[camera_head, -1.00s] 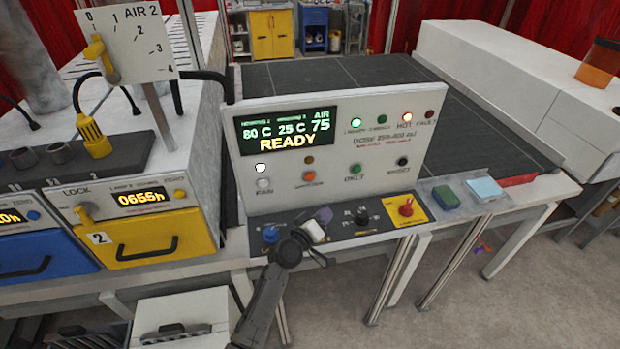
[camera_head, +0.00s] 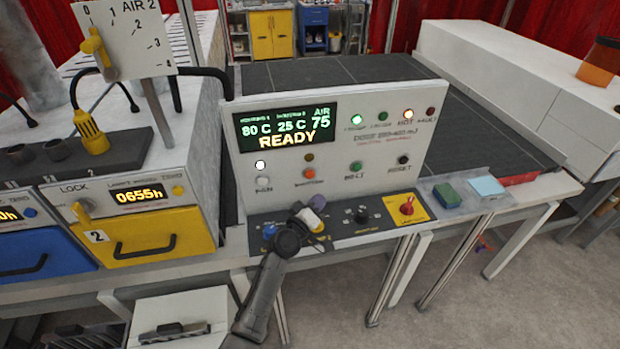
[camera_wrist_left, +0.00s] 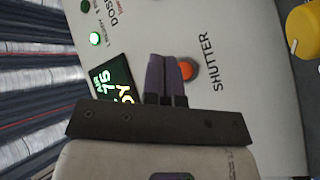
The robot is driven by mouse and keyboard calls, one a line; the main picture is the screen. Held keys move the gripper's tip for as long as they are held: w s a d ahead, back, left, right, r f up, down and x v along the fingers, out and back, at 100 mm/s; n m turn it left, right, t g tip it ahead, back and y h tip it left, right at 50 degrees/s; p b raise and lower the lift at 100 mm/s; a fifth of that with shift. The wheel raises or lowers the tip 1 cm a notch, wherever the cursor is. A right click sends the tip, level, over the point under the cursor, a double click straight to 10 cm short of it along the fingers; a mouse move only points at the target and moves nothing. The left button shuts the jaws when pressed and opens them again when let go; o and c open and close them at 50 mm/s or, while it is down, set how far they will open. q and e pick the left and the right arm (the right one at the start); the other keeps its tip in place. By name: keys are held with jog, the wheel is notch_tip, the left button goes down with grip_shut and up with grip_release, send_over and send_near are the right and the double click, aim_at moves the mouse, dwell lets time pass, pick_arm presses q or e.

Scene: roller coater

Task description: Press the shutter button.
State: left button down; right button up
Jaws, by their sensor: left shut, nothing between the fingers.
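The shutter button is a round orange button (camera_head: 309,174) on the upright white panel, in the row under the READY display. In the left wrist view the orange button (camera_wrist_left: 187,69) sits beside the printed word SHUTTER. My left gripper (camera_head: 317,202) is in front of the panel, below the button in the head view. Its dark purple fingers (camera_wrist_left: 165,62) are together and empty. In the left wrist view their tips lie just left of the button and partly overlap its edge; I cannot tell whether they touch it. My right gripper is not in view.
Other buttons flank it, a white one (camera_head: 263,181) and a green one (camera_head: 356,167). A red knob on a yellow plate (camera_head: 409,207) and a black knob (camera_head: 361,214) stand on the lower ledge. A yellow drawer (camera_head: 150,238) is at left.

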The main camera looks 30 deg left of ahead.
aim_at(310, 174)
pick_arm(q)
jog(key=shift+w+a+b, duration=1.05)
jog(key=shift+w+a, duration=0.05)
jog(key=shift+w, duration=0.15)
jog(key=shift+w+a+b, duration=1.05)
jog(key=shift+w, duration=0.2)
jog(key=shift+w+f, duration=0.1)
dwell(0.3)
jog(key=shift+w+a+b, duration=0.25)
jog(key=shift+b, duration=0.2)
jog(key=shift+w+a, duration=0.1)
dwell(0.5)
